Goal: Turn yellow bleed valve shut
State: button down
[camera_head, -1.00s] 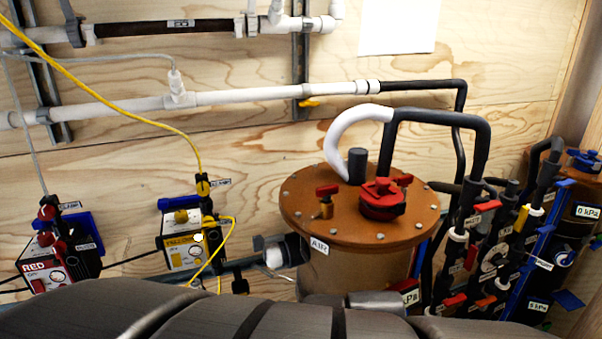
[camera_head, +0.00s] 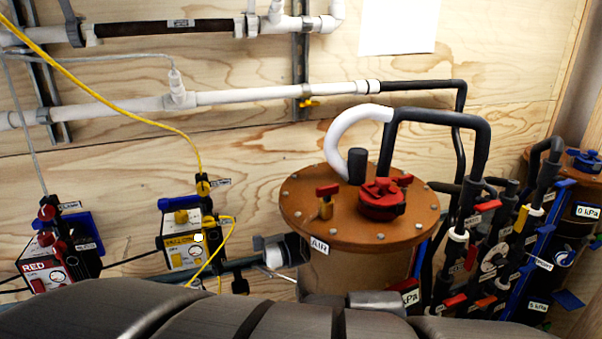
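Several yellow parts show, and I cannot tell for sure which is the bleed valve. A small yellow handle (camera_head: 309,103) sits under the white pipe on the wall. A yellow fitting (camera_head: 203,186) stands above the yellow-labelled box (camera_head: 183,250) at the left. A yellow lever (camera_head: 521,217) is on the dark pipework at the right, tilted from upright. My gripper is not in view. Dark grey segments of my arm cover the bottom edge and hide what lies behind them.
A brown round tank (camera_head: 342,258) with a red cap (camera_head: 382,199) and a red-handled brass valve (camera_head: 326,203) stands in the middle. A red-labelled box (camera_head: 45,265) is at the left. Dark pipes crowd the right. Yellow tubing (camera_head: 108,103) crosses the upper left.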

aim_at(208, 221)
jog(key=u, duration=1.1)
